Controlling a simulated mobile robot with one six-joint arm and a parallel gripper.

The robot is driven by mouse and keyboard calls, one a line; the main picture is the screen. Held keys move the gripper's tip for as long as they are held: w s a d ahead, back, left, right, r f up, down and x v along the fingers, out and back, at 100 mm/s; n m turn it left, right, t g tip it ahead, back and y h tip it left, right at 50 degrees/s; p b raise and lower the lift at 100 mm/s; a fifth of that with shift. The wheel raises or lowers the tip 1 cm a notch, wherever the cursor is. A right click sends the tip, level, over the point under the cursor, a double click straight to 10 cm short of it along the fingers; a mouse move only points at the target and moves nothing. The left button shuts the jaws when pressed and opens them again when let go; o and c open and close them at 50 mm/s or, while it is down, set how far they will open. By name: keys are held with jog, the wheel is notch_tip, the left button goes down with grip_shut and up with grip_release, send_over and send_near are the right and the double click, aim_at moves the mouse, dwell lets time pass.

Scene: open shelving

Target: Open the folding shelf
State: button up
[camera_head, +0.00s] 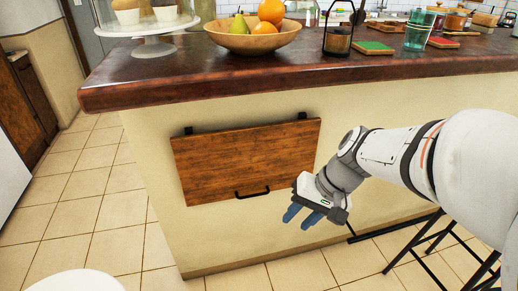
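The folding shelf (235,158) is a brown wooden board hanging flat against the cream side of the counter. Two black brackets show at its top edge. A black bar handle (252,192) sits near its bottom edge. My gripper (299,217) is right of the handle and a little lower, by the board's lower right corner. Its two blue fingers point down and left with a gap between them, and nothing is held. I cannot tell how far the gripper stands out from the counter side.
The dark countertop (190,84) overhangs above the shelf. It carries a fruit bowl (255,41), a cake stand (153,47), a black lantern (338,40) and green glasses (418,32). A black metal stool (425,245) stands at right. Tiled floor (95,205) is clear at left.

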jog(key=w+a+f+m+t+y+b, duration=0.1)
jog(key=w+a+f+y+b, duration=0.2)
jog(key=w+f+b, duration=0.35)
jog(key=w+a+f+m+y+b, duration=0.1)
jog(key=w+a+f+y+b, duration=0.2)
jog(key=w+f+b, duration=0.4)
jog(key=w+d+f+m+t+y+b, duration=0.35)
jog(key=w+f+t+b, duration=0.3)
jog(key=w+f, duration=0.55)
jog(key=r+b+x, duration=0.1)
jog(key=x, duration=0.7)
jog(key=shift+w+a+f+m+b, duration=0.2)
jog(key=shift+a+f+m+b, duration=0.1)
jog(key=shift+m+b, duration=0.1)
jog(key=shift+h, duration=0.25)
grip_shut()
jog(key=shift+s+a, duration=0.1)
